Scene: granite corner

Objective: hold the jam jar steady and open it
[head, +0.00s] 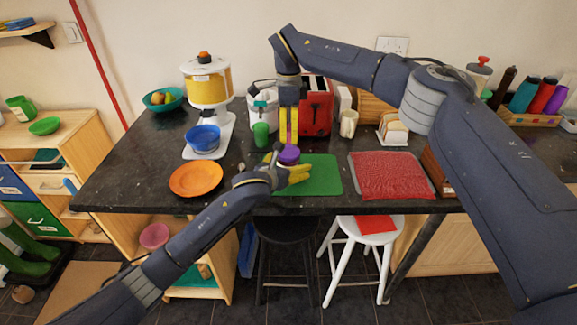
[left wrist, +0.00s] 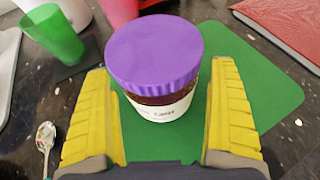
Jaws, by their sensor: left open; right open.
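The jam jar (left wrist: 166,104) has a purple lid (left wrist: 154,52) and a white label, and stands upright at the green mat. In the head view its purple lid (head: 289,153) shows, with the jar body mostly hidden by my left gripper. My left gripper (head: 296,174) is open, its yellow fingers low on the near side of the jar. In the left wrist view my left gripper (left wrist: 165,125) has a finger on each side of the jar, with gaps visible. My right gripper (head: 289,140) is open and points down right above the lid; whether it touches the lid I cannot tell.
The green mat (head: 322,175) lies on the dark counter. A green cup (head: 261,135) stands behind left of the jar, and an orange plate (head: 196,179) lies to the left. A red mat (head: 391,175) lies to the right. A red toaster (head: 317,108) stands behind. A spoon (left wrist: 45,138) lies at left.

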